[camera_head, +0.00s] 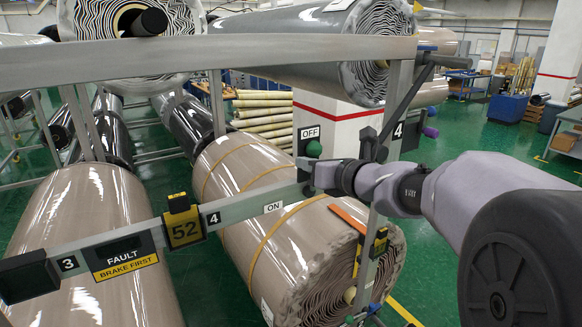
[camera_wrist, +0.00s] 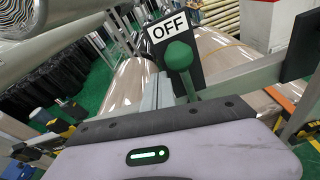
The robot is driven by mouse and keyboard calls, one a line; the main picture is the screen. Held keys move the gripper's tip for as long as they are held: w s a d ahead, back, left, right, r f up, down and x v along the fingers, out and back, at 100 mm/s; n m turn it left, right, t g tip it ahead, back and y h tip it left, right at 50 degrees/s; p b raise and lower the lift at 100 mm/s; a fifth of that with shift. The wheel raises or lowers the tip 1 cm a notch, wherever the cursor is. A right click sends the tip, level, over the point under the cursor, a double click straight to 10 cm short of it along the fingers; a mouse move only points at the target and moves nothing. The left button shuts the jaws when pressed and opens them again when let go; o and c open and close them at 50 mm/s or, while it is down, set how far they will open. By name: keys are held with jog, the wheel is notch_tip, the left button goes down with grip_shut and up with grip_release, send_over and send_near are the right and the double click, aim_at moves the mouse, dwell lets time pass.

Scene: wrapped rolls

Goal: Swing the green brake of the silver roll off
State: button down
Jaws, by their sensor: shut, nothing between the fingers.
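A green ball-ended brake lever (camera_head: 314,149) stands against a black plate under a white OFF label (camera_head: 309,133). In the wrist view the green knob (camera_wrist: 179,56) stands upright just below the OFF label (camera_wrist: 168,27), on a short green stem. A white ON label (camera_head: 273,208) is on the rail to its left. My gripper (camera_head: 309,174) is shut and empty, just below the knob; I cannot tell if it touches the lever. A silver-grey roll (camera_head: 285,25) lies above, on the upper rack, with its layered end facing right.
Beige wrapped rolls (camera_head: 85,245) lie below, behind the grey rail (camera_head: 240,203). The rail carries a FAULT sign (camera_head: 123,258) and a yellow 52 tag (camera_head: 184,229). A rack post and a dark diagonal bar (camera_head: 405,100) stand close to my wrist.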

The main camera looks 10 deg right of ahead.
jog(key=shift+w+d+r, duration=0.15)
jog(key=shift+w+d, duration=0.05)
jog(key=shift+d, duration=0.35)
jog(key=shift+r, duration=0.15)
